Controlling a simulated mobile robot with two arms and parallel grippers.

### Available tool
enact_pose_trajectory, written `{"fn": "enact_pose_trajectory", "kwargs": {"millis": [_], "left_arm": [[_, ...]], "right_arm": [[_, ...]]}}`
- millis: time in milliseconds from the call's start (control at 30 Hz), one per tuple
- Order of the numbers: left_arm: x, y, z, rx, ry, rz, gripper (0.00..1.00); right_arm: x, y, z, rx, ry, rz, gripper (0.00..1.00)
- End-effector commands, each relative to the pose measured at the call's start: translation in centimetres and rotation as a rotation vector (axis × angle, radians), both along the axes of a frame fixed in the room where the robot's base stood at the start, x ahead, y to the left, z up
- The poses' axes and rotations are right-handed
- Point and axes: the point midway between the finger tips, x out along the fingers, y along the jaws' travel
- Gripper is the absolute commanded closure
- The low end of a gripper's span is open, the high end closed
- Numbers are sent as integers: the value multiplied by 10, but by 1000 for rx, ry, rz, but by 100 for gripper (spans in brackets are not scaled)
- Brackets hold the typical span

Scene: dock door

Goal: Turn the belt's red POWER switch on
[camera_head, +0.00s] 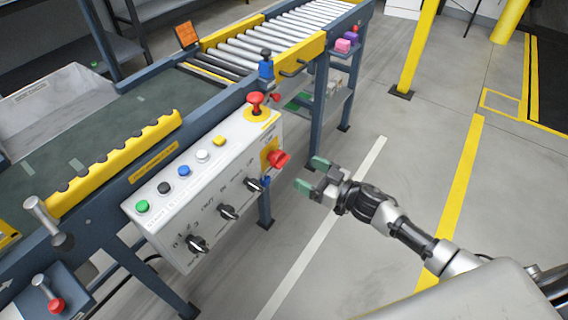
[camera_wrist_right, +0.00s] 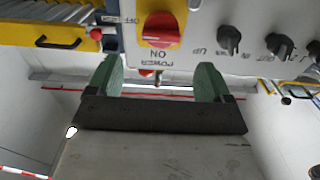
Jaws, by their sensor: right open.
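The red POWER switch (camera_head: 279,159) is a rotary knob on a yellow plate at the right end of the grey control box (camera_head: 185,215). In the right wrist view the red knob (camera_wrist_right: 159,30) sits above and between my fingertips, with OFF and ON lettering around it. My right gripper (camera_head: 311,174) has green fingertips and is open and empty. It is just to the right of the switch, apart from it in the head view. In the right wrist view my open gripper (camera_wrist_right: 154,75) points toward the panel. My left gripper does not show.
A red mushroom button (camera_head: 256,102) stands on the box's top corner. Several black knobs (camera_head: 228,211) line its front, and coloured buttons (camera_head: 163,187) line its top. The conveyor (camera_head: 90,130) lies behind. The floor (camera_head: 340,245) to the right is clear.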

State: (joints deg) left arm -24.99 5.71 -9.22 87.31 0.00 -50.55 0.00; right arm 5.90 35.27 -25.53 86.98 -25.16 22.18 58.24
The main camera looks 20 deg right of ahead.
Motion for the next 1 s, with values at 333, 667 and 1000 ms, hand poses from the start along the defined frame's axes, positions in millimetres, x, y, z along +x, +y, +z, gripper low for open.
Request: {"fn": "enact_pose_trajectory", "kwargs": {"millis": [333,667,1000], "left_arm": [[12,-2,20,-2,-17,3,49],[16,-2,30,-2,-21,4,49],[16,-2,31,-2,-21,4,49]], "right_arm": [[51,40,-1,1,-1,-4,19],[66,51,-1,-1,1,-4,19],[66,51,-1,-1,1,-5,44]]}}
